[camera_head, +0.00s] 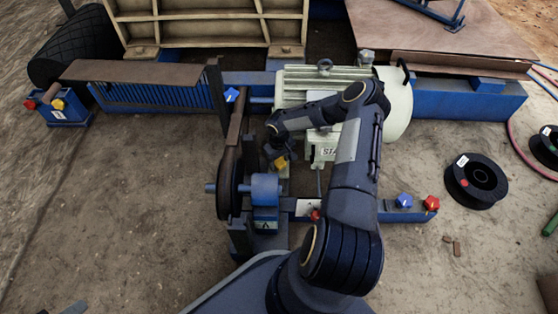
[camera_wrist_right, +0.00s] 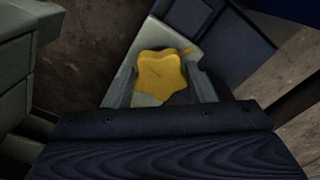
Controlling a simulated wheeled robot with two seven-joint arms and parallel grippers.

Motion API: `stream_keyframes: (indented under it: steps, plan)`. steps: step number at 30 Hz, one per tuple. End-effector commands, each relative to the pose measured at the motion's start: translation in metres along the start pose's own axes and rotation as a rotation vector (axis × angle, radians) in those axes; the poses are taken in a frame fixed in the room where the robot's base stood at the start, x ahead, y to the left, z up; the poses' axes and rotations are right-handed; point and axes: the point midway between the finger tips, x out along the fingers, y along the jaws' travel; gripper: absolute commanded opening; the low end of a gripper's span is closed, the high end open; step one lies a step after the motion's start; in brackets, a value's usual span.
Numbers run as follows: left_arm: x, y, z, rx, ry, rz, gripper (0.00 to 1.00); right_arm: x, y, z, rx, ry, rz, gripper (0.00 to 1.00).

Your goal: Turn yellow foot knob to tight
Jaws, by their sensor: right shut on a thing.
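The yellow foot knob (camera_wrist_right: 161,76) is star-shaped and sits between the two fingers of my right gripper (camera_wrist_right: 163,92) in the right wrist view. The fingers are shut on it from both sides. In the head view the yellow knob (camera_head: 280,162) shows small beside the motor's foot, right below my right gripper (camera_head: 277,154). My right arm reaches over the pale green motor (camera_head: 392,100) from below. The knob's turn angle cannot be read. My left gripper is not in view.
A belt wheel (camera_head: 228,180) stands left of my right gripper. A blue knob (camera_head: 404,200) and a red knob (camera_head: 431,203) are on the blue frame to the right. Another yellow knob (camera_head: 58,104) is at far left. A black spool (camera_head: 474,181) lies on the ground.

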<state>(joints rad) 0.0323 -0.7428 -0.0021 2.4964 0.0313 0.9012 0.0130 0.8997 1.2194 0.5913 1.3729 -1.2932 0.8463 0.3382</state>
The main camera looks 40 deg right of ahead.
Motion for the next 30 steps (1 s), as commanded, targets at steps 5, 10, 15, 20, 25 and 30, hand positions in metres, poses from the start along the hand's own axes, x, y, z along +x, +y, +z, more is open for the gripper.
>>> stream_keyframes:
  steps: [5, 10, 15, 20, 25, 30]
  plan:
    - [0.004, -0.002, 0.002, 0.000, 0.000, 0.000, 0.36, -0.001, 0.001, -0.002, 0.132, 0.004, 0.008, 0.27]
    - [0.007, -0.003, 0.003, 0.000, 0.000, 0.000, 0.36, -0.001, 0.000, -0.002, 0.296, 0.006, 0.005, 0.27]
    - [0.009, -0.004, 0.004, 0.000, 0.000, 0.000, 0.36, 0.000, 0.000, -0.002, 0.459, 0.005, 0.004, 0.27]
    - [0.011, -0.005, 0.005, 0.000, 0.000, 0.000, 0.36, 0.000, -0.001, -0.002, 0.610, 0.005, 0.003, 0.27]
    - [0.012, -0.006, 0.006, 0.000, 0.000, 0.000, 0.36, -0.001, -0.001, -0.002, 0.772, 0.005, 0.003, 0.27]
    - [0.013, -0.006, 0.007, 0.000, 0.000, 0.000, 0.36, -0.001, -0.001, -0.003, 0.934, 0.006, 0.002, 0.27]
